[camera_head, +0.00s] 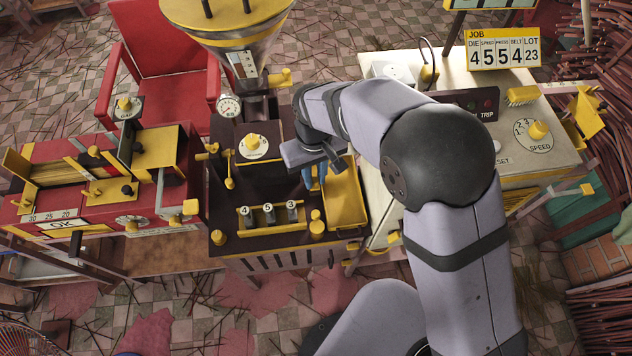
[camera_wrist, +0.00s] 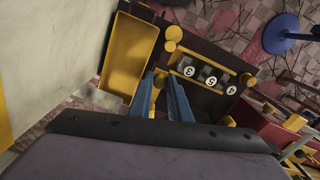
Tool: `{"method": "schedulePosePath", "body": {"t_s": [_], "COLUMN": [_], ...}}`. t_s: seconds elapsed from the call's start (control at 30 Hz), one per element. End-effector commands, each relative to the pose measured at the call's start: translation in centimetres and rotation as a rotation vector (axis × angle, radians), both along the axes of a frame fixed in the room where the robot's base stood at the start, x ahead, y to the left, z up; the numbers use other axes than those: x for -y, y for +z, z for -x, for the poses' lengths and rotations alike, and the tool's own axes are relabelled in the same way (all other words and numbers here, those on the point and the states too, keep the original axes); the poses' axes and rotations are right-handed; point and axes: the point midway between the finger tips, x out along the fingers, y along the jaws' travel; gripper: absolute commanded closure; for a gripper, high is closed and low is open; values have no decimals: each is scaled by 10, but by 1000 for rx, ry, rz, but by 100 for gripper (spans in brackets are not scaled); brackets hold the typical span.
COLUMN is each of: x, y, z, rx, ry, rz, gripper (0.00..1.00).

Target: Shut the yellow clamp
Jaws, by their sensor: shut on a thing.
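My gripper (camera_head: 316,182) is over the dark top of the middle machine (camera_head: 283,172), pointing down beside the yellow tray. In the wrist view its two blue fingers (camera_wrist: 166,75) are closed on a small yellow part (camera_wrist: 157,83), which seems to be the yellow clamp. The fingers hide most of this part, so I cannot tell the clamp's angle. In the head view my arm and gripper cover it.
The yellow tray (camera_head: 346,200) is right of the fingers. Round yellow posts (camera_head: 317,225) and a rack of numbered dies (camera_head: 268,215) stand in front. A gauge (camera_head: 229,106) and funnel (camera_head: 228,32) are behind. A red machine (camera_head: 95,190) is left, a control desk (camera_head: 520,130) right.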

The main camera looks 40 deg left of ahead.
Motion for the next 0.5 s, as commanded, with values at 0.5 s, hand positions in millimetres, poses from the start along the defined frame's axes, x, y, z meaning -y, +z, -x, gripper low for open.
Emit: {"method": "schedulePosePath", "body": {"t_s": [0.5], "x": [-4], "y": [1], "z": [-4], "rx": [8], "ry": [0], "rz": [-12], "gripper": [65]}}
